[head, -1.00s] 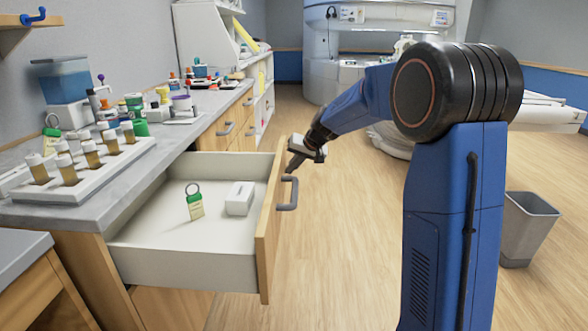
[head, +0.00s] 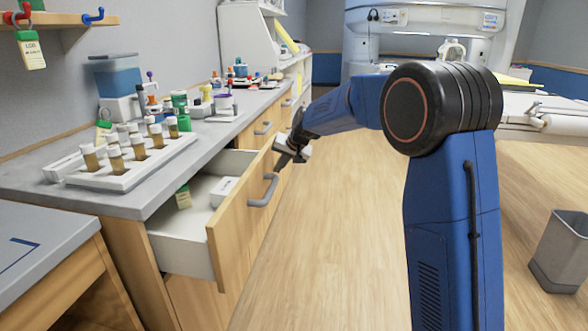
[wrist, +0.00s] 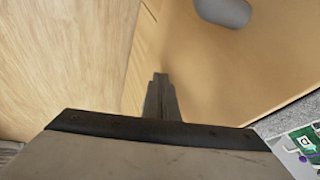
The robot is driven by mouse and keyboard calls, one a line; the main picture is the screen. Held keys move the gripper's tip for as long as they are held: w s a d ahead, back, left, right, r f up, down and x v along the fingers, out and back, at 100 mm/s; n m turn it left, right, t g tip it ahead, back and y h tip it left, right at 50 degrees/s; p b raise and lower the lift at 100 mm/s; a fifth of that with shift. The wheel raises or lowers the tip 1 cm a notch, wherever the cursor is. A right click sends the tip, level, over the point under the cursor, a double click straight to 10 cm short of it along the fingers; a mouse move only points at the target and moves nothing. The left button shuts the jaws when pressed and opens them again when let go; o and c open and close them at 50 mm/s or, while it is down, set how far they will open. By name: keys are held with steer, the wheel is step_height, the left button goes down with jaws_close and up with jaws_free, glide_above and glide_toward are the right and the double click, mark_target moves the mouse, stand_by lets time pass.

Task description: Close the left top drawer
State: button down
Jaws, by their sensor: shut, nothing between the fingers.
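The top drawer (head: 228,228) with a light wooden front stands partly open from the counter on the left in the head view. Its grey curved handle (head: 264,191) is on the front's outer face and also shows at the top of the wrist view (wrist: 224,10). My gripper (head: 287,158) is shut and empty, at the far end of the drawer front, beyond the handle. In the wrist view its fingers (wrist: 160,97) point at the wooden front; I cannot tell whether they touch it.
A grey counter (head: 150,200) above the drawer holds a white rack of vials (head: 130,165) and several bottles. A second table (head: 40,250) is at the near left. A grey bin (head: 562,252) stands at right. The wooden floor between is clear.

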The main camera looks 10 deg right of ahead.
glide_toward(247, 163)
steer(key=a+f, duration=0.1)
steer(key=s+a+f, duration=0.1)
steer(key=f, duration=0.1)
steer(key=a+f, duration=0.1)
steer(key=f, duration=0.1)
steer(key=shift+s+a, duration=0.1)
steer(key=shift+s, duration=0.25)
